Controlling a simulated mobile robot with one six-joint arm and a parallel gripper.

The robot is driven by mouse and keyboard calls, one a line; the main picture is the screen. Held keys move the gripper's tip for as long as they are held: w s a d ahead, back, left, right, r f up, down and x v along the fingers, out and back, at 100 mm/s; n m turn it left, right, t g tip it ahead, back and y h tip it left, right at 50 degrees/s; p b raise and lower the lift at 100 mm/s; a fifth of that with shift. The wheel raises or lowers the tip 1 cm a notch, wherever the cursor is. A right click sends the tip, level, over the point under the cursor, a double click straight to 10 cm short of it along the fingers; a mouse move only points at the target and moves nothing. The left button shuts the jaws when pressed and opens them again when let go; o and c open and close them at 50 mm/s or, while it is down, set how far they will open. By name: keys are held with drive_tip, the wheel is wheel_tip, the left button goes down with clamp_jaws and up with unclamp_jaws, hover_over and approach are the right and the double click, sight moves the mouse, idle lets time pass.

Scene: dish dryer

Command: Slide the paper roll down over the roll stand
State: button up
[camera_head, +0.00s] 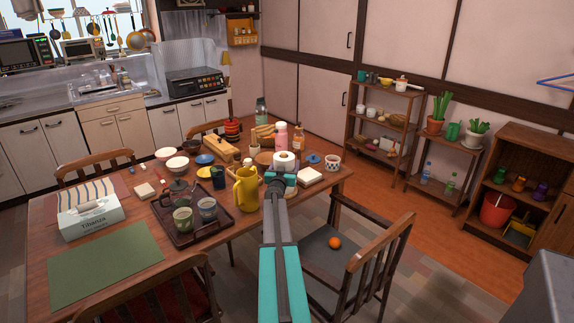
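The white paper roll (284,158) shows near the right end of the wooden table, upright, with its dark core hole facing up. My gripper (281,178) is at the end of my teal and grey arm, right in front of the roll and overlapping its lower part in this view. The fingers are too small and too covered to tell whether they are open or closed on the roll. I cannot make out the roll stand; it may be hidden behind the roll or among the crowded items.
A yellow pitcher (246,189) stands just left of my gripper, beside a dark tray (190,239) with cups and a teapot. A pink bottle (281,137) is behind the roll. A white block (310,177) and a patterned cup (333,162) are to the right. A chair (373,250) stands at the front right.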

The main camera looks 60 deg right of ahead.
drive_tip(key=o, duration=1.2)
drive_tip(key=shift+a, duration=0.1)
drive_tip(key=shift+v, duration=6.85)
